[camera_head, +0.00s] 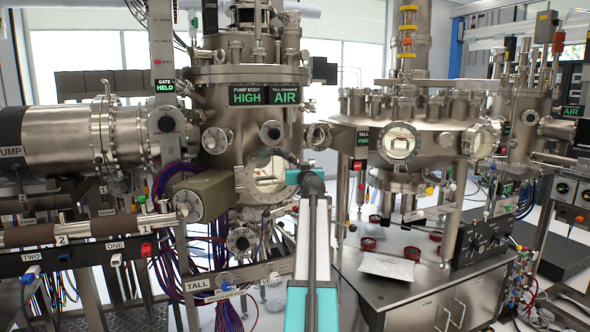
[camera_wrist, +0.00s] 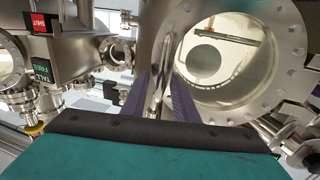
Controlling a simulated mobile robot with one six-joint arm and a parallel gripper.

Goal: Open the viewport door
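The viewport door (camera_head: 268,175) is a round, bolted metal flange with a glass window on the front of the tall chamber. Its ring and window also fill the upper right of the wrist view (camera_wrist: 187,87). It looks seated against the chamber. My gripper (camera_wrist: 160,88) is at the door's edge, its two dark purple fingers apart on either side of an upright metal bar (camera_wrist: 160,65), which looks like the door's handle. Whether the fingers touch the bar cannot be told. In the head view my arm's end hides the gripper and the door's right edge.
A steel bench (camera_head: 415,300) with red rings stands to the right. The pump cylinder (camera_head: 60,140) lies left. Signs read pump body HIGH and tall chamber AIR.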

